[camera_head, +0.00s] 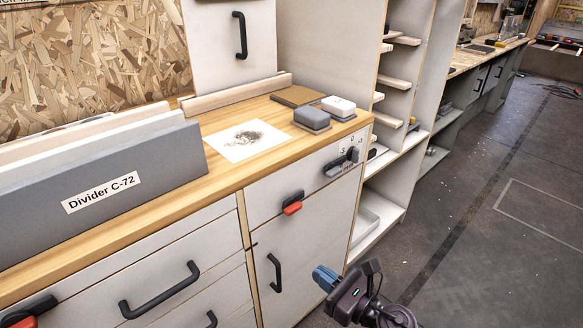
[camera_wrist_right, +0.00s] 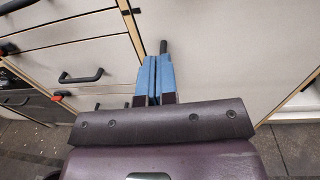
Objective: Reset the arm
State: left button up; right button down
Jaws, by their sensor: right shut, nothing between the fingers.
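My right gripper (camera_head: 322,276) is at the lower middle of the head view, in front of the cabinet door (camera_head: 295,255) and right of its black vertical handle (camera_head: 274,272). Its blue fingers are together with nothing between them. In the right wrist view the fingers (camera_wrist_right: 155,78) are closed side by side and point at the pale cabinet front. A dark handle end (camera_wrist_right: 163,46) shows just beyond the fingertips; I cannot tell whether they touch it. My left gripper is not in either view.
The wooden worktop (camera_head: 225,165) holds a grey divider (camera_head: 150,180), a paper sheet with dark grains (camera_head: 225,147) and sanding blocks (camera_head: 312,117). A red-black latch (camera_head: 292,205) and a dark knob (camera_head: 342,162) project from the front. Open shelves (camera_head: 385,200) stand beyond. The floor (camera_head: 470,250) at right is clear.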

jog(key=s+d+f+n+g+h, duration=0.15)
jog(key=s+d+n+h, duration=0.35)
jog(key=s+n, duration=0.55)
jog(key=s+d+f+n+g+h, duration=0.1)
jog(key=s+d+f+n+h, duration=0.2)
jog(key=s+d+n, duration=0.55)
jog(key=s+d+f+n+g+h, duration=0.1)
jog(key=s+d+f+n+h, duration=0.25)
jog(key=s+n, duration=0.9)
pick_arm(q)
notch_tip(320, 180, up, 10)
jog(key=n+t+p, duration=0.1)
jog(key=p, duration=1.3)
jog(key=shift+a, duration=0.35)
pick_arm(e)
notch_tip(320, 180, up, 11)
jog(key=m+t, duration=0.1)
jog(key=m, duration=0.2)
jog(key=shift+s+d+h, duration=0.35)
jog(key=shift+s+d, duration=0.1)
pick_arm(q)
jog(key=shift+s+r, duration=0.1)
